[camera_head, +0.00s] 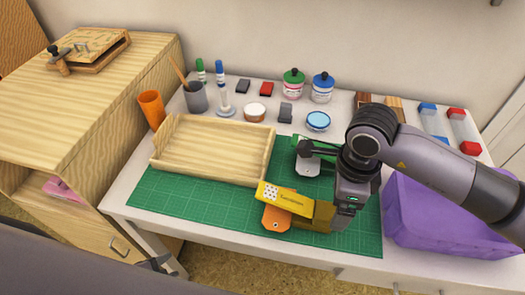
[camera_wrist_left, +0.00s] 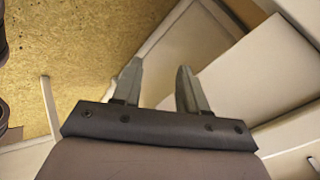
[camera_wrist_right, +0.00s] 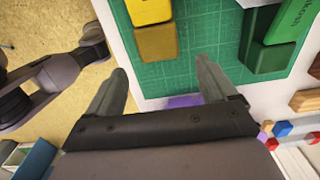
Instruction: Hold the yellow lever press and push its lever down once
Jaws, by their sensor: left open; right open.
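The yellow lever press (camera_head: 285,196) lies on the green mat, with a labelled yellow top and a darker yellow body. An orange part with a round dot (camera_head: 276,219) touches it; I cannot tell if it belongs to the press. In the right wrist view the yellow press (camera_wrist_right: 155,42) is just beyond my open, empty right gripper (camera_wrist_right: 163,68). In the head view my right wrist hides that gripper's fingers. My left gripper (camera_head: 161,262) is open and empty off the table's front left edge; it also shows in the left wrist view (camera_wrist_left: 159,70).
A green press (camera_head: 307,164) stands behind, partly hidden by my right arm; it also shows in the right wrist view (camera_wrist_right: 285,30). A wooden tray (camera_head: 215,148) is at left, a purple bin (camera_head: 440,225) at right. The mat's left front (camera_head: 190,205) is clear.

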